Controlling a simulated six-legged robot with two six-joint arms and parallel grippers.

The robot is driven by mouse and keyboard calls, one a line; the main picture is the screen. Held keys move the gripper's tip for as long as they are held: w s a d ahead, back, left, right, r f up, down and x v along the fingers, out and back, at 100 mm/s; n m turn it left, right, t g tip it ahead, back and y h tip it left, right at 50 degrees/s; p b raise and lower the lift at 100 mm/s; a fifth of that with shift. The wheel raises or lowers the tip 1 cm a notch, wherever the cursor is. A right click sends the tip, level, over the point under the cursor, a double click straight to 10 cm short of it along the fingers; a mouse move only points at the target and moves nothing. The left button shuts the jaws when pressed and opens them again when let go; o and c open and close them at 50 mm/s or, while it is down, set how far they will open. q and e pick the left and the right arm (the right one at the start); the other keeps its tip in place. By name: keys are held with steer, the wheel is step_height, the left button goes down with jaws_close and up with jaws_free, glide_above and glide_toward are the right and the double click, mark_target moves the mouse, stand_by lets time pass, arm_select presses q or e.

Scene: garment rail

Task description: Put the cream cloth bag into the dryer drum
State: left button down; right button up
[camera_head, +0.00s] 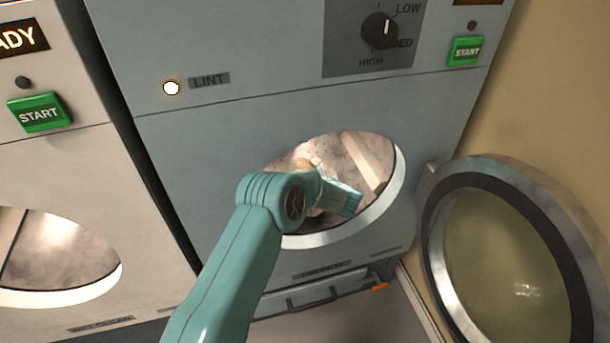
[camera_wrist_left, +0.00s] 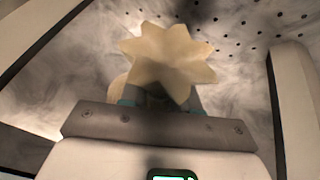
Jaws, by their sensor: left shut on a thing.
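The dryer drum (camera_head: 384,150) is a pale metal drum behind the round open mouth of the grey-blue machine. My left gripper (camera_wrist_left: 160,96) is inside that mouth, and in the head view its fingertips are hidden behind my teal wrist. In the left wrist view it is shut on the cream cloth bag (camera_wrist_left: 166,60), whose gathered, star-shaped top spreads above the fingers. The perforated drum wall (camera_wrist_left: 235,50) lies behind the bag. The bag's lower part is hidden by the gripper. My right gripper is not in view.
The round dryer door (camera_head: 512,262) hangs wide open at the right. The rim of the mouth (camera_head: 330,238) passes close below my wrist. A pale vane (camera_wrist_left: 291,95) stands at the right inside the drum. A second machine (camera_head: 60,175) stands at the left.

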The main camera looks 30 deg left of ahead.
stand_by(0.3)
arm_select(q)
steer(key=c, duration=0.8)
jaws_free()
steer(key=shift+f, duration=0.1)
steer(key=shift+o, duration=0.2)
steer(key=shift+d, duration=0.15)
steer(key=p+v, duration=0.2)
steer(key=v, duration=1.4)
steer(key=shift+s, duration=0.1)
